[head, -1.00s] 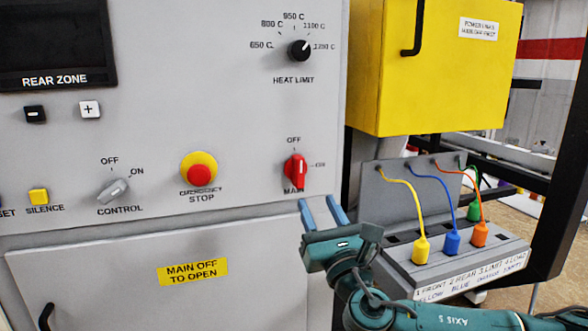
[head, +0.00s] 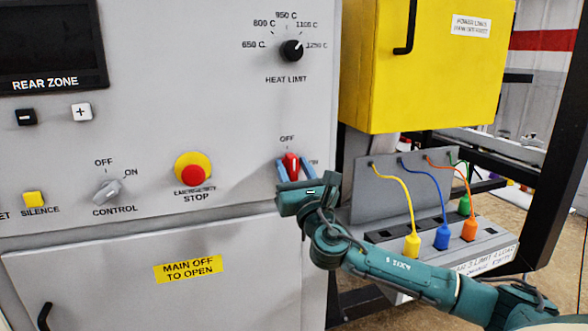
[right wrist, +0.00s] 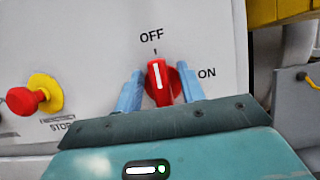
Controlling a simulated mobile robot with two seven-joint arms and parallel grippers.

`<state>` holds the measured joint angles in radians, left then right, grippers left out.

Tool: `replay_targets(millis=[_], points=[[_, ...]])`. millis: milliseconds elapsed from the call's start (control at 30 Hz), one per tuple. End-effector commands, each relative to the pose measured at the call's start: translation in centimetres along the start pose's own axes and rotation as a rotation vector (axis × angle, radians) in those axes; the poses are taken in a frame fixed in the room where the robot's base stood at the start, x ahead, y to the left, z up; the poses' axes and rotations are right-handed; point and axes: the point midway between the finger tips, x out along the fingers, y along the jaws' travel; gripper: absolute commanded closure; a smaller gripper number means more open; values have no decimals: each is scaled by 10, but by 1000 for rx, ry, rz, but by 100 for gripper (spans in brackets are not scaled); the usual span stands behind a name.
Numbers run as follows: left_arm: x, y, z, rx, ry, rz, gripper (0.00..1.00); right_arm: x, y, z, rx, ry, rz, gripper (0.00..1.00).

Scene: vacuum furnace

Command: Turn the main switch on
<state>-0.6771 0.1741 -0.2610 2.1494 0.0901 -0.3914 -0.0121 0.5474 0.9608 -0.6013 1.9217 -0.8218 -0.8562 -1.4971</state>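The red main switch (head: 291,166) is on the grey panel below the heat limit knob. In the right wrist view the switch (right wrist: 160,82) has its white line upright, pointing at OFF; ON is printed to its right. My right gripper (head: 292,170) is at the switch with its two blue fingers apart, one on each side of the handle. In the right wrist view small gaps show between the fingers (right wrist: 160,90) and the handle, so it does not look gripped. My left gripper is not in view.
A red emergency stop button (head: 194,174) on a yellow base sits left of the switch, with the control knob (head: 107,190) farther left. A yellow box (head: 420,80) and a rack with coloured plugs (head: 440,238) stand to the right.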

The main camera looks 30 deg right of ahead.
Motion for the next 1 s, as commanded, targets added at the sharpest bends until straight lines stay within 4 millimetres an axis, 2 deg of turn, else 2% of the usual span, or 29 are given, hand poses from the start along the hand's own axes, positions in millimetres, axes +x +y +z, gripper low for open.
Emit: replay_targets(millis=[67, 467, 767, 1000], points=[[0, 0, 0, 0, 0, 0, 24, 0, 0, 0, 0, 0, 0, 67], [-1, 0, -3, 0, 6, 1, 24, 0, 0, 0, 0, 0, 0, 100], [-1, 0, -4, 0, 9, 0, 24, 0, 0, 0, 20, 0, -8, 100], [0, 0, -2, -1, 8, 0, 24, -1, 0, -1, 125, 1, -52, 100]])
